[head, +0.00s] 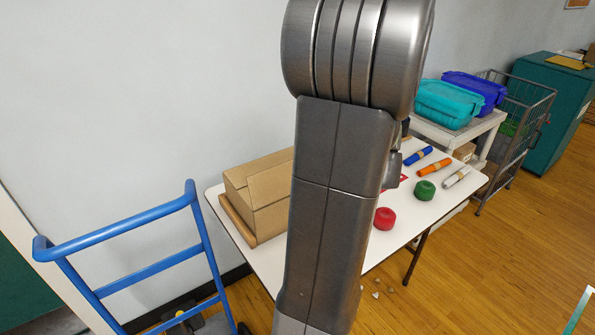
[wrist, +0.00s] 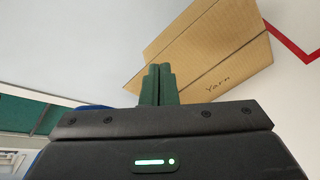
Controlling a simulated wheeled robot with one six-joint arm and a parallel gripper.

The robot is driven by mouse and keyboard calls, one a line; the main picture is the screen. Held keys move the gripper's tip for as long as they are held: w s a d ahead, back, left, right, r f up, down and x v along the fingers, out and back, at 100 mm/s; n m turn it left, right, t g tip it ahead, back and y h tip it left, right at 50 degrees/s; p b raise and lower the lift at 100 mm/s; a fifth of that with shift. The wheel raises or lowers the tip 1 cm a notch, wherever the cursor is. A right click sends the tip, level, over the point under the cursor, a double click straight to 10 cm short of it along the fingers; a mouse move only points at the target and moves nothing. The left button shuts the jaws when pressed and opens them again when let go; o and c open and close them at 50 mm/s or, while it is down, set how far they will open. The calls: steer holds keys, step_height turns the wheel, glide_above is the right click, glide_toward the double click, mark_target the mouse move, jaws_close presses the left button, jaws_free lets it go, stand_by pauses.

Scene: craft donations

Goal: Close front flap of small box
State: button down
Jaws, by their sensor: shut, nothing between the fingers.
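A tan cardboard box (head: 262,188) stands at the left end of the white table in the head view. One flap (head: 237,220) slants outward along its left side, and my arm hides its right part. In the wrist view a cardboard box marked "Yarn" (wrist: 205,52) lies beyond my gripper. A fold line runs across it. I cannot tell which panel is the front flap. My gripper (wrist: 158,70) has its green fingers together and empty, in front of the box's lower left edge in the picture. Contact cannot be told. My arm hides the gripper in the head view.
The table (head: 405,228) also holds a red roll (head: 385,218), a green roll (head: 425,190) and blue, orange and white rolled items at the right. A blue hand truck (head: 125,218) stands left of it. A cart with teal and blue bins (head: 448,103) stands behind.

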steer(key=s+d+f+m+t+y+b, duration=0.1)
steer(key=s+d+f+m+t+b, duration=0.25)
steer(key=m, duration=0.65)
steer(key=s+a+f+b+x, duration=0.1)
steer(key=f+x, duration=0.1)
steer(key=x, duration=1.2)
steer(key=shift+g, duration=0.45)
steer(key=shift+w+a+r+p, duration=0.1)
steer(key=shift+a+r+p, duration=0.15)
steer(key=shift+p, duration=0.35)
